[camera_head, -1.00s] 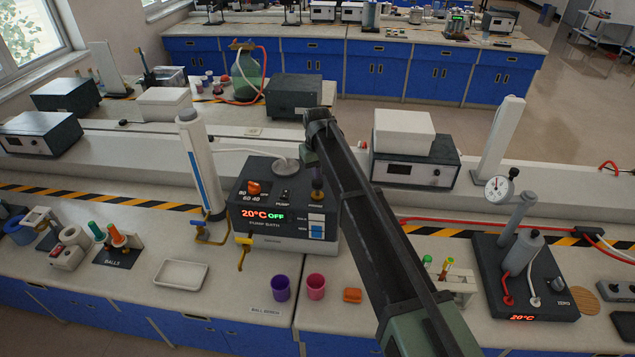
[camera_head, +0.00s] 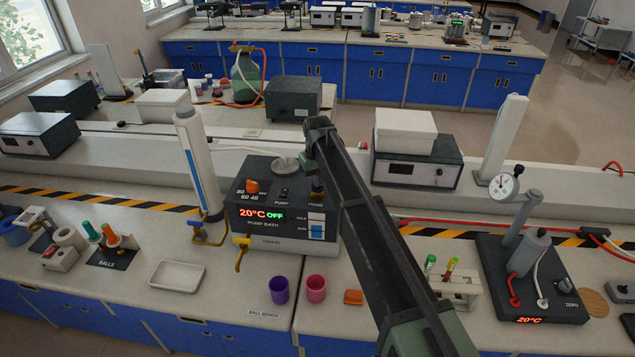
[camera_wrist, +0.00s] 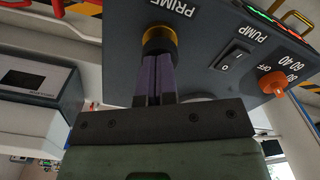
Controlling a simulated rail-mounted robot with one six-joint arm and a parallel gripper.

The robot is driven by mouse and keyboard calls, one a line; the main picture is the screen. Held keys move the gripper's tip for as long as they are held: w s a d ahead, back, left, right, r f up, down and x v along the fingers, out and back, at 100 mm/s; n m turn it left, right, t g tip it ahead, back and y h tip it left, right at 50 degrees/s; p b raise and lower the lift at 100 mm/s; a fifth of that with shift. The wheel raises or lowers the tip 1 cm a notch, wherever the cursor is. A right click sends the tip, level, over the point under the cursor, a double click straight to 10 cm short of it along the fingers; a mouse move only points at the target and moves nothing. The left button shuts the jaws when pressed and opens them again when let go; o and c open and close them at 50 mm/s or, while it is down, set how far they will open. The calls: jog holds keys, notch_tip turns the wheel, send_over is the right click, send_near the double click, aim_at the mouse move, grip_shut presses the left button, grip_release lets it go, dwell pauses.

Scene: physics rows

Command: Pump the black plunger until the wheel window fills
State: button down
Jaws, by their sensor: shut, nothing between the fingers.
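The pump bath (camera_head: 285,212) stands on the bench, its display reading 20°C OFF. The black plunger (camera_wrist: 157,36) with a yellow collar sits by the PRIME label at the right of its top. My gripper (camera_wrist: 156,62) is shut and empty, its purple fingertips at the plunger's end, seemingly touching it. In the head view my gripper (camera_head: 317,186) comes down over the plunger, mostly hiding it. A white panel (camera_head: 317,222) with blue parts is on the front face below; I cannot tell if it is the wheel window.
The orange knob (camera_wrist: 273,82) and PUMP rocker switch (camera_wrist: 237,60) are beside the plunger. A tall white cylinder (camera_head: 196,165) stands left of the bath. A white tray (camera_head: 176,287), purple cup (camera_head: 279,290) and pink cup (camera_head: 316,288) are in front.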

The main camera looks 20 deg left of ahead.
jog(key=shift+r+p, duration=2.2)
jog(key=shift+f+b, duration=2.15)
jog(key=shift+r+p, duration=2.15)
